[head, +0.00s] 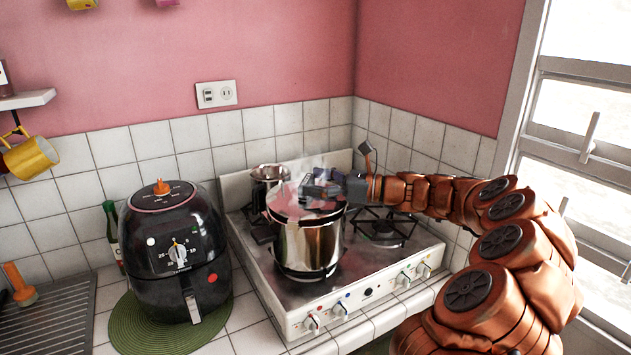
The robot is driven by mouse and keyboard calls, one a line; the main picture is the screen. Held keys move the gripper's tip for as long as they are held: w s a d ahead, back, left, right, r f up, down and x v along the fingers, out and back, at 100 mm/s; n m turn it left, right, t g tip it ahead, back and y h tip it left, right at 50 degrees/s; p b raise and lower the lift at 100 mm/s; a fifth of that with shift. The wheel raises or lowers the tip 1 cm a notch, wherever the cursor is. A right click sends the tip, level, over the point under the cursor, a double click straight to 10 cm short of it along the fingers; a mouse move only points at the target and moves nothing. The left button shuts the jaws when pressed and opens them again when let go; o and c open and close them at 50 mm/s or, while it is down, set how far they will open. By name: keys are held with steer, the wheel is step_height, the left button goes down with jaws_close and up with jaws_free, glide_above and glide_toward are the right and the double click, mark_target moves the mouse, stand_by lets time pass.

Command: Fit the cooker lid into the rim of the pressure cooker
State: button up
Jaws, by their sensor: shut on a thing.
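The pressure cooker (308,246) is a shiny steel pot standing on the front left part of the stove. The cooker lid (285,208) shows as a reddish, reflective disc at the top of the pot. My gripper (322,189) reaches in from the right above the pot and is shut on the lid. The fingers and their hold are small and partly blurred. The lid lies over the pot's opening; I cannot tell whether it is seated in the rim or slightly above it. The far side of the rim is hidden.
The white stove (300,312) has front knobs and a free burner (384,228) at right. A smaller steel pot (268,174) stands behind the cooker. A black air fryer (175,250) on a green mat (138,335) stands close at left. Tiled walls close the back.

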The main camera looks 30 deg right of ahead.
steer(key=shift+f, duration=0.95)
stand_by(1.1)
steer(key=o, duration=1.4)
steer(key=v, duration=1.2)
steer(key=shift+a, duration=0.15)
